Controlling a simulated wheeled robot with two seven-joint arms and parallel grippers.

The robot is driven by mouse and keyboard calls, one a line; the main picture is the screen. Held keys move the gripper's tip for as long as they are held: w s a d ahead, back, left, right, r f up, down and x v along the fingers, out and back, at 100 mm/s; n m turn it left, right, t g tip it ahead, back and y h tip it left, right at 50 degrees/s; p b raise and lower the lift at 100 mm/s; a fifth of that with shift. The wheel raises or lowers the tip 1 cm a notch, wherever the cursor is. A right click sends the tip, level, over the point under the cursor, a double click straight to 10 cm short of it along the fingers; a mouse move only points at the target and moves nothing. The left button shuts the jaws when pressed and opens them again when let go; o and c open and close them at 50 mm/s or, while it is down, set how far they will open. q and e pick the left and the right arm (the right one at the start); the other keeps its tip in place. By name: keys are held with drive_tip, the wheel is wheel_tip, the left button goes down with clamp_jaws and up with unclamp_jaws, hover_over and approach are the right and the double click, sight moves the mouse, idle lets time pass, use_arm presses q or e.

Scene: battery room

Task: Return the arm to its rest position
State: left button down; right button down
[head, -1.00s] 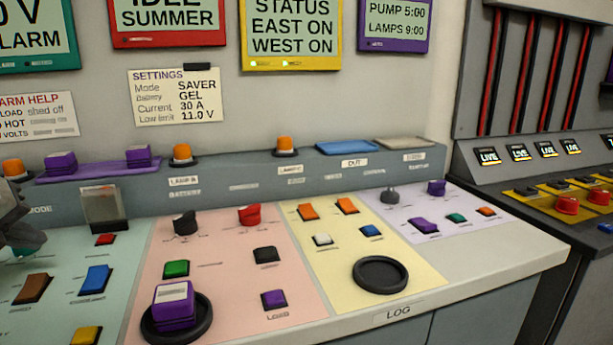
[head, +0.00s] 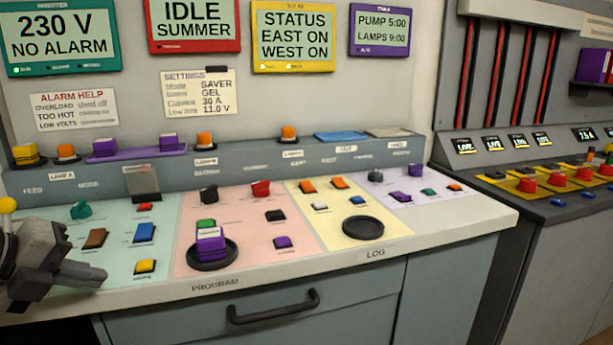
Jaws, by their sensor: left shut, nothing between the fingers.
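My left gripper (head: 88,277) is at the left edge of the head view, over the front left of the green panel (head: 118,265). Its fingers are shut with nothing between them. It is apart from the yellow button (head: 146,266) to its right. My right gripper is not in view. A purple block (head: 211,243) with a pale label sits in the black round dish (head: 232,255) on the pink panel.
The console's front edge (head: 300,273) has a drawer handle (head: 273,307) below it. An empty black dish (head: 363,228) is on the yellow panel. A second console (head: 560,240) stands at right.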

use_arm(q)
drive_tip(key=s+d+f+n+t+h+p, duration=0.1)
drive_tip(key=d+n+t+h+p, duration=0.1)
drive_tip(key=d+n+h, duration=0.35)
drive_tip(key=s+d+f+n+t+h+p, duration=0.1)
drive_tip(key=s+d+f+n+t+h, duration=0.15)
drive_tip(key=d, duration=0.55)
drive_tip(key=s+d+f+n+g+y+p, duration=0.1)
drive_tip(key=s+f+n+y, duration=0.3)
drive_tip(key=f+n, duration=0.5)
drive_tip(key=s+d+f+n+g+y+p, duration=0.1)
drive_tip(key=s+d+f+n+y+p, duration=0.1)
drive_tip(key=s+f+n+y, duration=0.3)
wheel_tip(320, 180, down, 5)
drive_tip(key=s+d+n, duration=0.1)
drive_tip(key=s+n, duration=0.1)
drive_tip(key=n, duration=0.2)
drive_tip(key=shift+s+r+y+p, duration=0.15)
drive_tip(key=shift+s+y+p, duration=0.15)
drive_tip(key=shift+p, duration=0.1)
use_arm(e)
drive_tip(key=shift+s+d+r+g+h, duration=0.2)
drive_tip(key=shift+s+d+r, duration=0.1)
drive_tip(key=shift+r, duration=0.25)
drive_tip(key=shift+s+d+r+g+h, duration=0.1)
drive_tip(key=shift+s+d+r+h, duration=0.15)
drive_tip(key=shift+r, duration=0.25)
